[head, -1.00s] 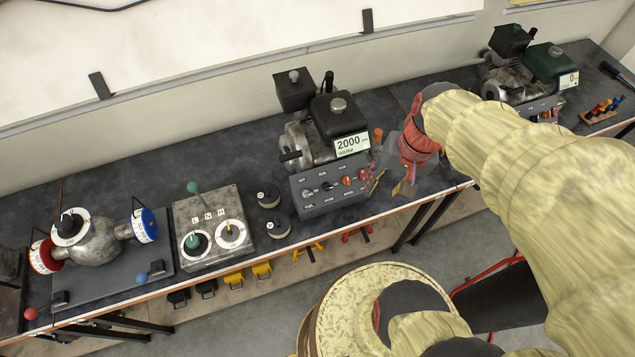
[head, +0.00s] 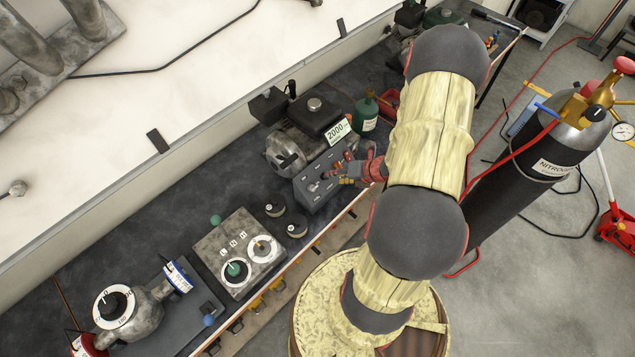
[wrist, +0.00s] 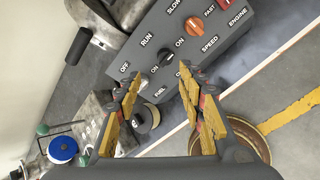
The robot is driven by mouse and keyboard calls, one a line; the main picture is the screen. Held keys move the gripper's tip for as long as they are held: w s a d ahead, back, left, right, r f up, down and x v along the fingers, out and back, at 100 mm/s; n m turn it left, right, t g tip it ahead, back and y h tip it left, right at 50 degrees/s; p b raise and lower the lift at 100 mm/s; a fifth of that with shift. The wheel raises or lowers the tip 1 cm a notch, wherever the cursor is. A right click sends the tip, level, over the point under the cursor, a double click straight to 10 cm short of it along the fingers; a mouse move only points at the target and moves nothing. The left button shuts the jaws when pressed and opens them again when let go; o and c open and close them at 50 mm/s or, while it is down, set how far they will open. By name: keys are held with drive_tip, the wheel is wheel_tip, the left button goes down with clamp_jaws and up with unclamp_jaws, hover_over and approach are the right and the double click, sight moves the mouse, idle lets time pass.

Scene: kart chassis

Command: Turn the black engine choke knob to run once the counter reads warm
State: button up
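The control panel (wrist: 205,48) of the engine fills the upper middle of the wrist view, with its labels tilted. The black choke knob (wrist: 165,58) sits between the RUN and ON labels; I cannot tell surely which its pointer faces. My gripper (wrist: 159,76) is open, its yellow fingers apart, with the knob just beyond and between the tips; no contact shows. In the head view my gripper (head: 350,172) is at the panel (head: 314,192) and hides part of it. The counter (head: 338,131) reads 2000; the word under it is too small to read now.
A metallic fuel knob (wrist: 149,84) is close beside the choke knob, near the left finger. An orange speed knob (wrist: 195,25) is on the other side. A green bottle (head: 366,113) stands behind the gripper. Two small black knobs (head: 297,227) stand left on the bench.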

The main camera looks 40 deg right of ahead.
drive_tip(key=w+f, duration=0.1)
drive_tip(key=f, duration=0.1)
drive_tip(key=w+f+m, duration=0.1)
drive_tip(key=w+f, duration=0.1)
drive_tip(key=w+f+m+b, duration=0.1)
drive_tip(key=f, duration=0.1)
drive_tip(key=shift+w+f, duration=0.1)
drive_tip(key=shift+w, duration=0.3)
drive_tip(key=c, duration=0.3)
clamp_jaws()
